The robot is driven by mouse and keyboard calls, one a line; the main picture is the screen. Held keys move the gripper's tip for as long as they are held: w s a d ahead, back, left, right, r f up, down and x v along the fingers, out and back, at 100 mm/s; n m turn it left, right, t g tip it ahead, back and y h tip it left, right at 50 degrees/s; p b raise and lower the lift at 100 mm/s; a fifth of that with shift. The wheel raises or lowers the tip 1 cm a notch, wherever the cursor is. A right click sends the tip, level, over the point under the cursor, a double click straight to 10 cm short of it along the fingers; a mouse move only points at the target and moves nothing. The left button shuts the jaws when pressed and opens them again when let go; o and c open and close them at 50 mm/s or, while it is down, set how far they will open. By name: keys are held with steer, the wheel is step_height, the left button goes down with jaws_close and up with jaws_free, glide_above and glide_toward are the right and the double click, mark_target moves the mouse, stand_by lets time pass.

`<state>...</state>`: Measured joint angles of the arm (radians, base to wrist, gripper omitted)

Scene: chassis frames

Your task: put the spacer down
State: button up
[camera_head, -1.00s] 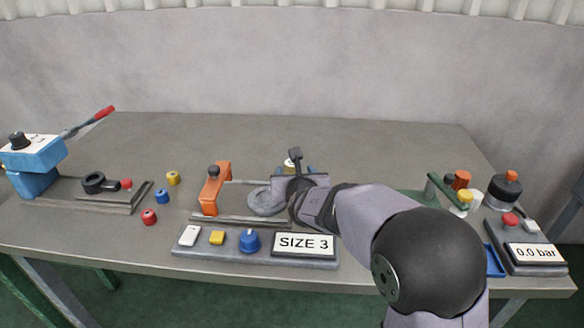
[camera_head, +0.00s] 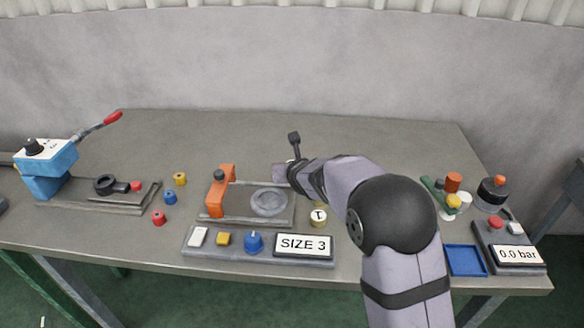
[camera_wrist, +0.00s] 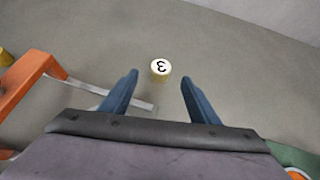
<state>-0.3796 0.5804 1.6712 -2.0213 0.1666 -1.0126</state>
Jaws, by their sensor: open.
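A short cream cylindrical spacer marked 3 (camera_wrist: 160,70) stands upright on the table in the wrist view. My gripper (camera_wrist: 160,78) is open, with one blue finger on each side of the spacer's line and clear gaps to both. The spacer is at or just beyond the fingertips; I cannot tell its exact depth. In the head view my gripper (camera_head: 283,171) is at the back right of the fixture, its fingers hidden, and this spacer is not visible. Another cream spacer (camera_head: 318,217) with a dark mark stands right of the fixture.
The fixture with an orange bracket (camera_head: 220,190) and a grey ring (camera_head: 269,202) lies left of my arm. In front is a panel reading SIZE 3 (camera_head: 303,244). A blue tray (camera_head: 466,260) and several coloured parts are at right. The table's back is clear.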

steer(key=shift+x, duration=1)
steer(key=shift+p+x, duration=1.35)
steer(key=shift+x, duration=1.2)
steer(key=shift+d, duration=0.1)
steer(key=shift+c, duration=0.5)
steer(key=shift+r, duration=0.1)
jaws_close()
steer(key=shift+r, duration=0.15)
step_height(320, 180, up, 10)
steer(key=p, duration=0.7)
